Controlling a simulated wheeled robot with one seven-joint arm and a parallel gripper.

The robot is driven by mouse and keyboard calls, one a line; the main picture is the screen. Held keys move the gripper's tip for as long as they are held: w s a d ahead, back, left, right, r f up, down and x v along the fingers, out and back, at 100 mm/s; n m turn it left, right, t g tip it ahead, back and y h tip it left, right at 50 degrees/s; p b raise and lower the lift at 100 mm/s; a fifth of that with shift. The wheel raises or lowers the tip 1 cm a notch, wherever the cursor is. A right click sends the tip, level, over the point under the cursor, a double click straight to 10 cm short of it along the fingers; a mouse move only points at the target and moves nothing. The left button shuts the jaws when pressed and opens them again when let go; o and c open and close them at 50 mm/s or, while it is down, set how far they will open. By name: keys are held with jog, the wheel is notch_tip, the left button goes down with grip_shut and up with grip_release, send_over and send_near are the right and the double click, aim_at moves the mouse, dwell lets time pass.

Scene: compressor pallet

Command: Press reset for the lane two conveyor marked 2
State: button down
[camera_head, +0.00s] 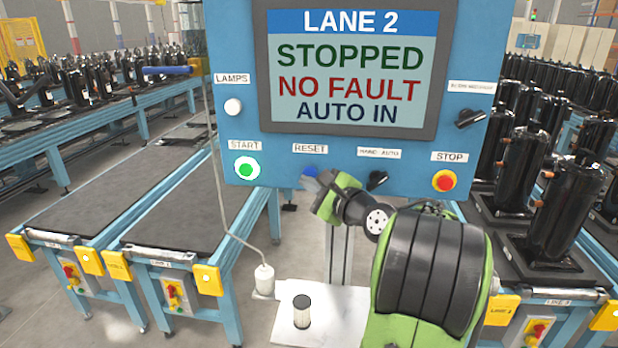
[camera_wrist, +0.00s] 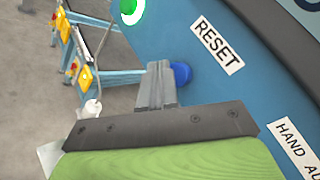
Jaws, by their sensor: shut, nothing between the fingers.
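The blue panel (camera_head: 226,110) has a screen (camera_head: 352,70) reading LANE 2, STOPPED, NO FAULT, AUTO IN. The blue reset button (camera_head: 310,171) sits under the RESET label (camera_head: 310,148). It also shows in the wrist view (camera_wrist: 182,73), just right of my gripper's tips. My gripper (camera_wrist: 158,75) is shut and empty, its fingertips at the left side of the button. I cannot tell whether they touch it or overlap it from in front.
The lit green start button (camera_head: 246,168) is left of reset. A black hand/auto selector (camera_head: 377,180) and red stop button (camera_head: 444,181) are to the right. Conveyors (camera_head: 180,205) lie at left; black compressors (camera_head: 524,160) stand at right.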

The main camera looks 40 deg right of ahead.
jog(key=s+a, duration=0.1)
jog(key=a, duration=0.1)
jog(key=s+a+b, duration=0.1)
jog(key=s+a, duration=0.1)
dwell(0.5)
dwell(0.7)
jog(key=s+a+f+n+g+y, duration=0.2)
jog(key=a+f+n+g, duration=0.2)
jog(key=a+n, duration=0.6)
jog(key=s+a+f+n+g+y, duration=0.1)
jog(key=s+a+f+n+g, duration=0.2)
jog(key=a+n, duration=0.75)
jog(key=s+a+f+n+g, duration=0.2)
jog(key=s+f+n, duration=0.1)
jog(key=s, duration=0.3)
jog(key=s+a+f+n+g+h, duration=0.1)
jog(key=s+a+f+n+g, duration=0.1)
jog(key=s, duration=0.5)
jog(key=shift+a+f+n, duration=0.3)
jog(key=shift+f+n, duration=0.35)
jog(key=shift+n, duration=0.4)
